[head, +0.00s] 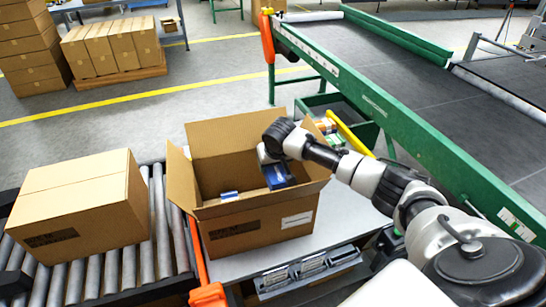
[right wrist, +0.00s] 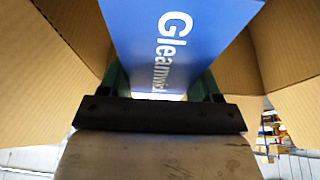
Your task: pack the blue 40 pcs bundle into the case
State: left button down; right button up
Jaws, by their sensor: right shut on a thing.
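The open case (head: 262,222) is a brown cardboard box with its flaps up, standing on a grey table. My right gripper (head: 270,163) is inside the case's opening, at its right part. It is shut on the blue bundle (head: 277,178), which hangs tilted within the opening. In the right wrist view the blue bundle (right wrist: 180,45) shows "Gleam" lettering between the green fingers (right wrist: 165,85), with cardboard walls on both sides. Another small blue and white item (head: 229,195) shows inside the case at the left. The case floor is mostly hidden. My left gripper is not in view.
A closed carton (head: 80,205) sits on the roller conveyor (head: 120,262) at the left. A green-framed belt (head: 400,90) runs along the right. A green bin (head: 340,118) with small packs stands behind the case. An orange post (head: 205,285) is near the case's front left.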

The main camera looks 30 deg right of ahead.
jog(key=shift+f, duration=0.75)
jog(key=o, duration=1.1)
jog(key=shift+o, duration=0.2)
jog(key=v, duration=1)
jog(key=shift+s+a+r, duration=0.1)
jog(key=shift+s+r, duration=0.05)
jog(key=shift+r, duration=0.2)
